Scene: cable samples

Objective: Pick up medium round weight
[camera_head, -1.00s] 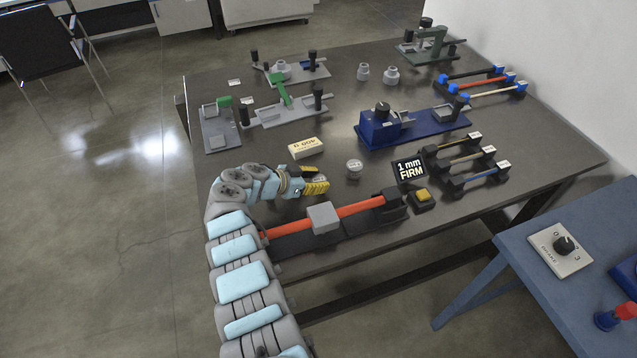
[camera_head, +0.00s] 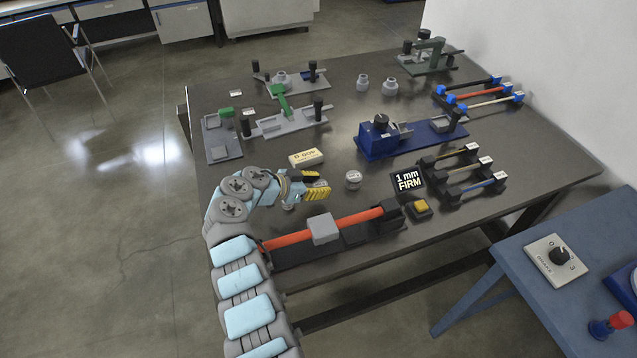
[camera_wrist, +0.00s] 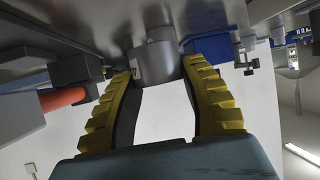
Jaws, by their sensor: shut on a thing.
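A grey round weight (camera_wrist: 157,62) with a small label sits between the fingertips of my gripper (camera_wrist: 160,70) in the wrist view. The yellow ribbed fingers stand on both sides of it. In the head view my gripper (camera_head: 320,190) is low over the dark table, and a bit of grey shows at its fingertips; the rest of the held weight is hidden there. Another small round weight (camera_head: 353,180) stands just right of the gripper, apart from it. Two more grey weights, one (camera_head: 363,82) narrower and one (camera_head: 389,86) wider, stand at the back of the table.
An orange cable (camera_head: 359,217) in a dark fixture lies just in front of the gripper. A cream block (camera_head: 306,158) is behind it, and a blue device (camera_head: 378,140) stands further back right. A "1 mm FIRM" sign (camera_head: 408,181) and yellow button (camera_head: 420,206) are right.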

